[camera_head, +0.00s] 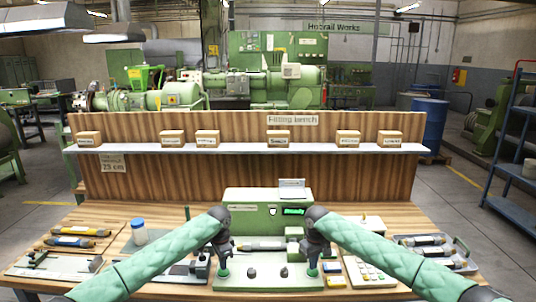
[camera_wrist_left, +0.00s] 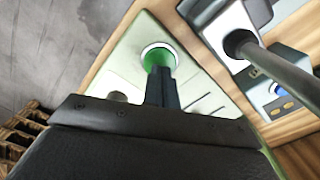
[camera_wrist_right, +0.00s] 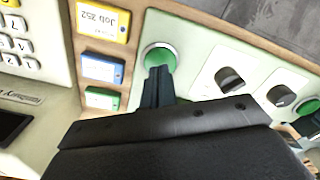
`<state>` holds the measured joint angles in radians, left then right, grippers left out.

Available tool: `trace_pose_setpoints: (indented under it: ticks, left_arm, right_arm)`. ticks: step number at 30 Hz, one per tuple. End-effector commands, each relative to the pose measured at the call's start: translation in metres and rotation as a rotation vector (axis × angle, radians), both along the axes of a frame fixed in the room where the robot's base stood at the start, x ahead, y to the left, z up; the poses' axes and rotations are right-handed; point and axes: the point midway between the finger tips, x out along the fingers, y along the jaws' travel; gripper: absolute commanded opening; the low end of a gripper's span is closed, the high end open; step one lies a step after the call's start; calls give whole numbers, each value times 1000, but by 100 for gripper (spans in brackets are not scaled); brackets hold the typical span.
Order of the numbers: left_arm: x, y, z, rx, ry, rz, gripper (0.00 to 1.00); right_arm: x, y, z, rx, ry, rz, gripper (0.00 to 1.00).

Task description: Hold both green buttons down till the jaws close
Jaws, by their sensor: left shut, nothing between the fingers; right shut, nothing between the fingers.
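The green machine (camera_head: 265,205) stands at the bench's middle, with a pale control panel (camera_head: 268,284) in front. Its left green button (camera_wrist_left: 157,57) has a white ring and shows in the left wrist view. My left gripper (camera_wrist_left: 160,76) is shut and empty, its tips over this button. The right green button (camera_wrist_right: 158,57) shows in the right wrist view. My right gripper (camera_wrist_right: 158,73) is shut and empty, its tips over that button. I cannot tell whether either button is pressed. A grey cylindrical part (camera_head: 259,245) lies in the machine; the jaws' gap is unclear.
Two dark knobs (camera_wrist_right: 230,79) sit between the buttons. Yellow, blue and green labelled blocks (camera_wrist_right: 102,68) and a keypad (camera_head: 367,271) stand right of the panel. A blue-capped bottle (camera_head: 139,231) stands left. A shelf (camera_head: 240,148) with small boxes spans the back.

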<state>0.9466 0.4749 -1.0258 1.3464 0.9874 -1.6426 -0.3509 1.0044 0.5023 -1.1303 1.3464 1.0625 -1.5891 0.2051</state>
Motion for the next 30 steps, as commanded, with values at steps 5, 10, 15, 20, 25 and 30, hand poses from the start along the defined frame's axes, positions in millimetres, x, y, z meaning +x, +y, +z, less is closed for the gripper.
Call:
trace_pose_setpoints:
  ticks: [5,10,15,20,25,30]
  left_arm:
    - [0,0,0,0,0,0,0]
    - [0,0,0,0,0,0,0]
    - [0,0,-1,0,0,0,0]
    - [0,0,-3,0,0,0,0]
    - [0,0,-7,0,0,0,0]
    - [0,0,-10,0,0,0,0]
  right_arm:
    - [0,0,0,0,0,0,0]
    - [0,0,0,0,0,0,0]
    - [0,0,0,0,0,0,0]
    - [0,0,0,0,0,0,0]
    - [0,0,0,0,0,0,0]
    - [0,0,0,0,0,0,0]
